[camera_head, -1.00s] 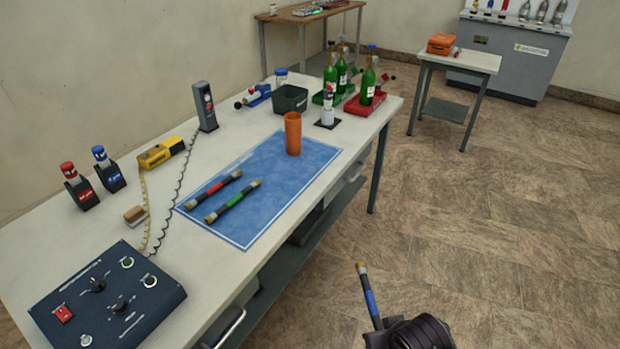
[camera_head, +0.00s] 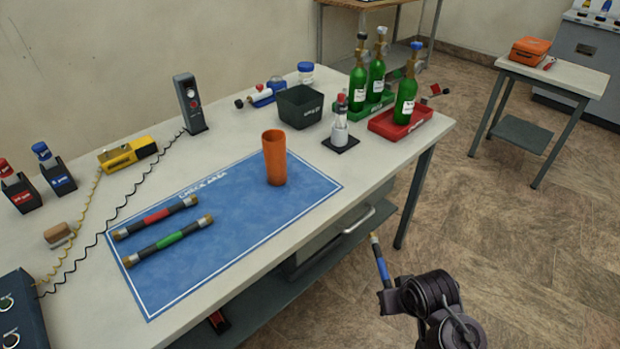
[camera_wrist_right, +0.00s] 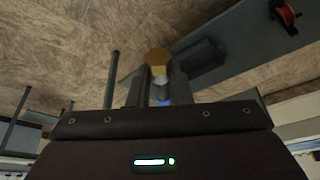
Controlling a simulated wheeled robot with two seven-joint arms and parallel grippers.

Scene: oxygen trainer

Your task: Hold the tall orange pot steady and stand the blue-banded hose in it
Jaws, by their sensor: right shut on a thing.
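The tall orange pot (camera_head: 275,158) stands upright on the right part of the blue mat (camera_head: 225,240), and nothing touches it. The blue-banded hose (camera_head: 380,260) is in my right gripper (camera_head: 388,296), out over the floor in front of the table's right part. The hose tilts a little, its brass end up, and is apart from the pot. In the right wrist view my right gripper (camera_wrist_right: 160,95) is shut on the hose, whose brass end (camera_wrist_right: 158,57) shows between the fingers. The hose's lower part is hidden by the gripper. My left gripper is not in view.
A red-banded hose (camera_head: 155,217) and a green-banded hose (camera_head: 168,240) lie on the mat's left part. Behind the pot are a dark bin (camera_head: 300,107), a small bottle on a black base (camera_head: 341,130) and green cylinders (camera_head: 405,100) in trays. The mat's middle is clear.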

